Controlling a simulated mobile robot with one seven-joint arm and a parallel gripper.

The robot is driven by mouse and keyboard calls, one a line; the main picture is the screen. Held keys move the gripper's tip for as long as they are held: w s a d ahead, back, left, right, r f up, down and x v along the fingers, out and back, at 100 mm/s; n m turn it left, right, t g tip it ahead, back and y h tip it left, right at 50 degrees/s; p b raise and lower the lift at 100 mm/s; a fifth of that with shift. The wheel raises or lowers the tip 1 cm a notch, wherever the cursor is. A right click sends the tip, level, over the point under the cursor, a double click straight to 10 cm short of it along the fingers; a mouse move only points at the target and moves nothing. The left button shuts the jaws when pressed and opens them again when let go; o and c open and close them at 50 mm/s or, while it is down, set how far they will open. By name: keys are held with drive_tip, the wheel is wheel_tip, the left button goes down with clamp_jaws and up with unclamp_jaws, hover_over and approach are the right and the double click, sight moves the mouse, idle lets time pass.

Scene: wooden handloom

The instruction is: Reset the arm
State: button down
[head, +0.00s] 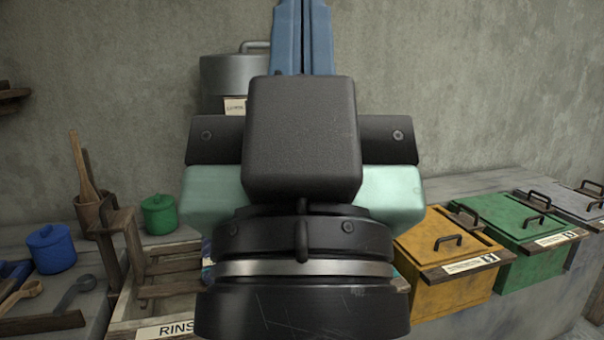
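My gripper (303,8) fills the middle of the head view and points up, with its black and mint-green body close to the camera. Its two blue fingers lie side by side against each other at the top edge of the picture. They look shut, and nothing shows between them. The very tips are at or past the picture's edge. My arm hides the centre of the bench and part of the grey pot behind.
A grey lidded pot (228,78) stands behind. Yellow (455,262) and green (525,222) lidded bins are at right. At left are a blue pot (52,250), a green pot (159,215), wooden tools, and a rinse-labelled wooden tray (122,312).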

wheel_tip(320, 180, up, 22)
drive_tip(key=p, duration=1.9)
